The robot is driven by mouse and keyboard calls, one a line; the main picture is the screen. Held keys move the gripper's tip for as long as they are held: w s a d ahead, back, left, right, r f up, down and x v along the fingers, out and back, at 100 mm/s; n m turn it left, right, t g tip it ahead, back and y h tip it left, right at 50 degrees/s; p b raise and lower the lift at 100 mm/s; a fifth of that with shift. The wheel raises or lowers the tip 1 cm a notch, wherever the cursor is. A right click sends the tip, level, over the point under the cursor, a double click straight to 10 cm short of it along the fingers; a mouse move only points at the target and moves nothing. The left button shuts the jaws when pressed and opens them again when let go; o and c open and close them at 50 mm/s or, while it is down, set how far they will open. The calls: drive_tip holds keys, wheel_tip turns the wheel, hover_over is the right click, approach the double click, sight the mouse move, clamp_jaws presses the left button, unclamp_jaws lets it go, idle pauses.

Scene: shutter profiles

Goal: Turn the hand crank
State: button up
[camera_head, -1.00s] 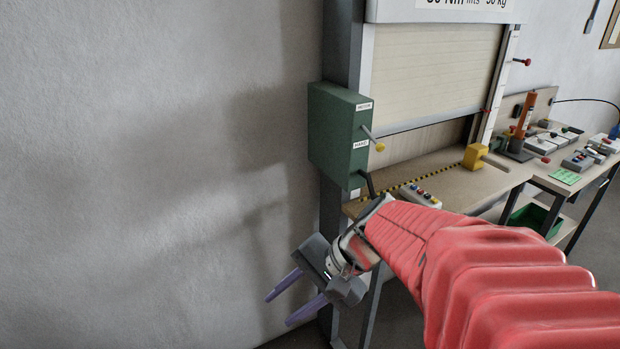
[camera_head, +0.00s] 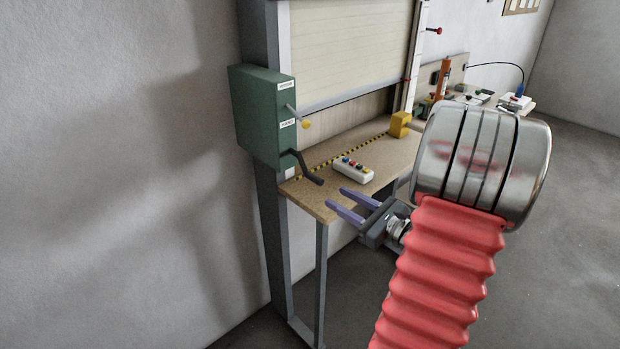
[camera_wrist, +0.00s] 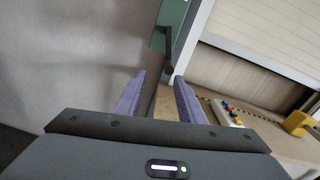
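The black hand crank (camera_head: 306,168) sticks out from the lower part of the green box (camera_head: 262,115) on the shutter frame. Its arm slopes down to the right in the head view. In the wrist view the crank (camera_wrist: 168,58) shows ahead, between and beyond my fingertips, below the green box (camera_wrist: 170,25). My gripper (camera_head: 346,207) is open and empty, with two purple fingers apart, in front of the wooden ledge and to the lower right of the crank. It also shows in the wrist view (camera_wrist: 160,85). It does not touch the crank.
A lever with a yellow knob (camera_head: 306,124) projects from the box above the crank. A push-button box (camera_head: 353,169) and a yellow block (camera_head: 400,124) are on the wooden ledge (camera_head: 310,198). The shutter (camera_head: 345,50) is partly raised. A workbench stands behind right.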

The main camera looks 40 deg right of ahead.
sight(307, 174)
drive_tip(key=shift+s+d+f+m+h, duration=0.1)
drive_tip(key=shift+s+d+m+h, duration=0.1)
drive_tip(key=shift+d, duration=0.25)
drive_tip(key=shift+s+d+m+h, duration=0.2)
drive_tip(key=shift+d, duration=0.2)
drive_tip(key=shift+w, duration=0.1)
drive_tip(key=w, duration=1.3)
drive_tip(key=shift+w+a, duration=0.25)
drive_tip(key=shift+w, duration=0.1)
drive_tip(key=shift+c, duration=0.2)
clamp_jaws()
